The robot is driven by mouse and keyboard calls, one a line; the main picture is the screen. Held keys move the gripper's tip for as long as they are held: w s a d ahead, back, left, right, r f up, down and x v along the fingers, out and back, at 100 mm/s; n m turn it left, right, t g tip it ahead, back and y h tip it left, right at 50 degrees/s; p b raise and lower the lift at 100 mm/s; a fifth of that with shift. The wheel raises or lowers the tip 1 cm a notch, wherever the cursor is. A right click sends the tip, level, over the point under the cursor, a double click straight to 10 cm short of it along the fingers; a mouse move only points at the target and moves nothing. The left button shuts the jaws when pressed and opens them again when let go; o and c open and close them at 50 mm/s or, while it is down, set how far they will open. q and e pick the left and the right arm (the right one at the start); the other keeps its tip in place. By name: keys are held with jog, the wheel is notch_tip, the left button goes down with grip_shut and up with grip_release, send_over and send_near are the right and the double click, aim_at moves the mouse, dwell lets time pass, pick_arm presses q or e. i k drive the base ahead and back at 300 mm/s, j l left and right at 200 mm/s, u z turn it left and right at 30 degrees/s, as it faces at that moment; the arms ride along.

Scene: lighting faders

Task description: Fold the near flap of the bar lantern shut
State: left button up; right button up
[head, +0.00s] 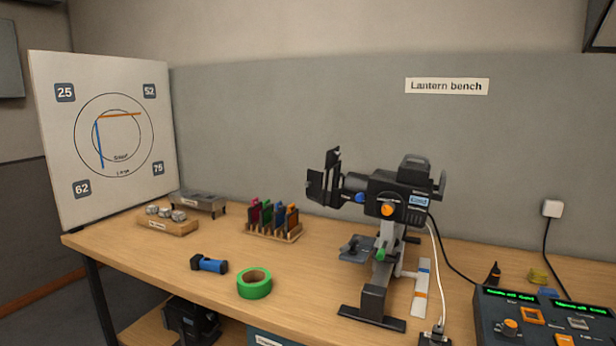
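The lantern (400,190) is a black lamp body with a blue knob, an orange knob and a top handle, mounted on a stand on the right half of the bench. Its front end faces left. Black flaps (326,180) stand out from that front end; one rises upright and another is angled lower toward the left. I cannot tell exactly how far each flap is folded. Neither of my grippers shows in the head view.
The wooden bench (200,244) carries green tape (254,284), a blue-black torch-like tool (209,264), a rack of coloured frames (272,221) and a fader console (545,318) at right. A white target board (105,135) stands at left. Cables hang behind the lantern.

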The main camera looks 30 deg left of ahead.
aim_at(314, 185)
jog(key=i+j+u, duration=0.15)
jog(key=u, duration=0.2)
jog(key=i+j+u, duration=0.15)
jog(key=j+u, duration=0.25)
jog(key=l, duration=0.1)
